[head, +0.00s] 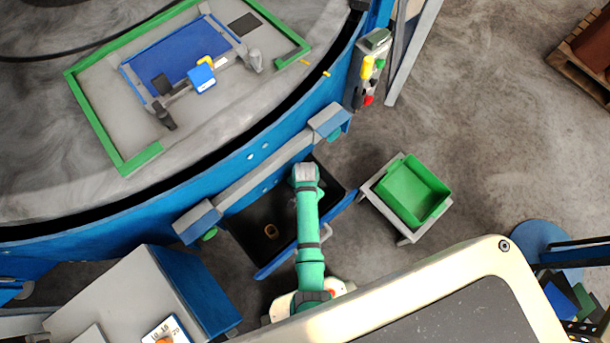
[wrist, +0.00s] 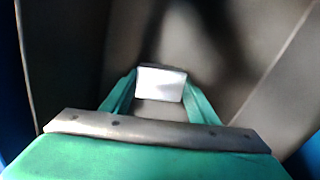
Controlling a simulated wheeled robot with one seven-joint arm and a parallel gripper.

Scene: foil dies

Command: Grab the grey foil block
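The grey foil block (wrist: 161,83) shows in the wrist view as a pale, bright box shape between the tips of my gripper's green fingers. My gripper (wrist: 160,92) reaches down into a dark bin, with one finger on each side of the block. I see no clear gap at either side, but cannot tell whether the fingers press on it. In the head view my green arm (head: 308,225) extends over the black bin (head: 245,240). My fingertips and the block are hidden there.
A small brownish ring-like piece (head: 271,231) lies in the black bin. A green crate (head: 412,190) stands on a small grey stand to the right. Behind is a large blue-rimmed round table (head: 215,110) with a green frame and blue fixture. A grey cabinet (head: 115,295) stands at front left.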

